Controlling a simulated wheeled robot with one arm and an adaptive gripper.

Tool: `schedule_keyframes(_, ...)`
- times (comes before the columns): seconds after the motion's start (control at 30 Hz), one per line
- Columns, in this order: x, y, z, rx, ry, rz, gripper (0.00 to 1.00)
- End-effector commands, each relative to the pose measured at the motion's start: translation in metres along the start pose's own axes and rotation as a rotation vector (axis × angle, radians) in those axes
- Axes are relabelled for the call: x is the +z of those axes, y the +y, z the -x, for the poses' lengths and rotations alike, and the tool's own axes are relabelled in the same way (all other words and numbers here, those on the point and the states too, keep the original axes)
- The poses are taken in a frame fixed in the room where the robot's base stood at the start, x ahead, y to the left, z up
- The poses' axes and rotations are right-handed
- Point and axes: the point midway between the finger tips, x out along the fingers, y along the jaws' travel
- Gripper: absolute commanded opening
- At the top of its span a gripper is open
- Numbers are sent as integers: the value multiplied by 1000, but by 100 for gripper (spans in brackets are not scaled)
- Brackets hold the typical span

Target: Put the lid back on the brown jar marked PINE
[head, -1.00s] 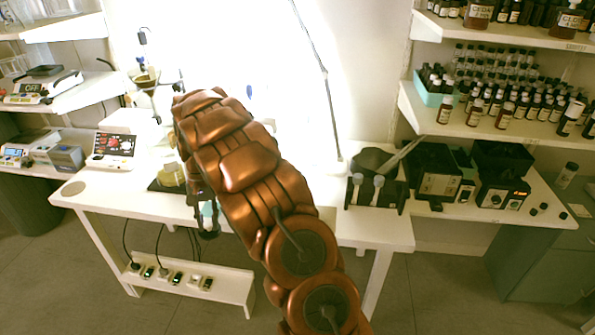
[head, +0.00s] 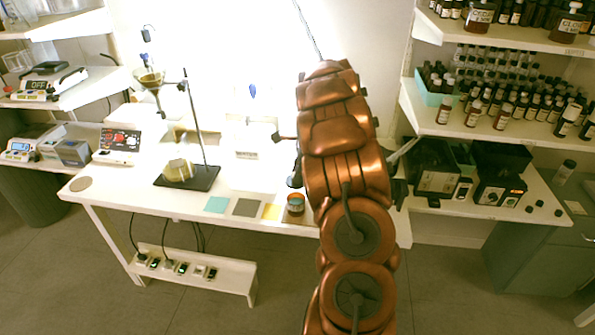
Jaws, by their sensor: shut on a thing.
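A small brown jar (head: 295,203) with a blue-green top or rim stands near the front edge of the white table (head: 140,195), just left of my arm. Its label is too small to read, so I cannot tell whether it is marked PINE or whether its mouth is open. I cannot make out a loose lid. My copper arm stretches up across the middle of the head view. My gripper is hidden behind it, and whatever it holds is hidden too. A dark shape (head: 295,178) shows at the arm's left edge behind the jar; I cannot tell what it is.
A black-based stand (head: 205,178) with a rod and funnel stands farther left. Black devices (head: 437,170) and bottle shelves (head: 505,105) are at right. My arm covers the table's right part.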

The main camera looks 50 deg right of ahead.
Motion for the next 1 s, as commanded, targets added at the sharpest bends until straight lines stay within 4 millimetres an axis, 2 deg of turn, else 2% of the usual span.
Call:
schedule_keyframes(0.27, -4, 0, -9, -1, 0, -8, 0)
schedule_keyframes(1.0, -17, 0, -59, 0, -2, -7, 0)
